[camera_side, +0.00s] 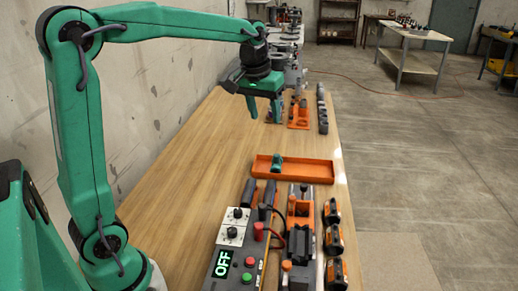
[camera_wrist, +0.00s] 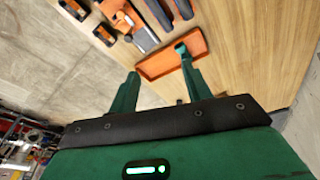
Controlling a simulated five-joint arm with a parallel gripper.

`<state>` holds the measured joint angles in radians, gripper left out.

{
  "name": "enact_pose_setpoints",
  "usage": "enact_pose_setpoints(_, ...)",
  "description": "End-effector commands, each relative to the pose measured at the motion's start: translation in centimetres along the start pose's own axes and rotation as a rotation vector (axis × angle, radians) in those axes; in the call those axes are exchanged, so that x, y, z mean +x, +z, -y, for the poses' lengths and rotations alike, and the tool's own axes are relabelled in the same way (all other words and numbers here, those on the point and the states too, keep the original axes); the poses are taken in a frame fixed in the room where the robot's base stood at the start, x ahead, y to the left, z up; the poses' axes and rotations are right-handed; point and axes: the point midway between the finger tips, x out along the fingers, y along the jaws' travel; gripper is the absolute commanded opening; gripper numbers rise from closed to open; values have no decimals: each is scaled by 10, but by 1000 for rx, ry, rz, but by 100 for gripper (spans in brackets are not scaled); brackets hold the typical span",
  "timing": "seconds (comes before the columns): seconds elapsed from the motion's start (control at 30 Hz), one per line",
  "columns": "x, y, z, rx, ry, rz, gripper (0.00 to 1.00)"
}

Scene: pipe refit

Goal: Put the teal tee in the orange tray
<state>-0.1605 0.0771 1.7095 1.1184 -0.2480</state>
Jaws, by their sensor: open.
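The teal tee (camera_side: 277,163) lies inside the orange tray (camera_side: 312,173), toward the tray's left half in the side view. In the wrist view the tee (camera_wrist: 181,48) also shows within the tray (camera_wrist: 157,66), just beyond the tip of one finger, which covers part of it. My gripper (camera_side: 265,112) is open and empty. Its fingers point down above the table, apart from the tray and farther back than it in the side view. The wrist view shows both fingers (camera_wrist: 160,80) spread wide with nothing between them.
A control box with an "OFF" display (camera_side: 222,263) stands in front of the tray. Black and orange clamps (camera_side: 334,240) line the right edge. An orange fixture (camera_side: 299,115) and grey pipe pieces (camera_side: 322,108) stand farther back. The table left of the tray is clear.

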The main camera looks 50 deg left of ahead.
Motion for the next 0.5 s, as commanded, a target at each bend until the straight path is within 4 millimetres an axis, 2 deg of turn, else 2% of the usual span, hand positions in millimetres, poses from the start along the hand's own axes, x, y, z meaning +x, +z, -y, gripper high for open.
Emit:
enact_pose_setpoints(0.2,-23,49,-2,87,22,-54,49)
enact_pose_setpoints(0.5,-36,117,2,204,49,-125,49)
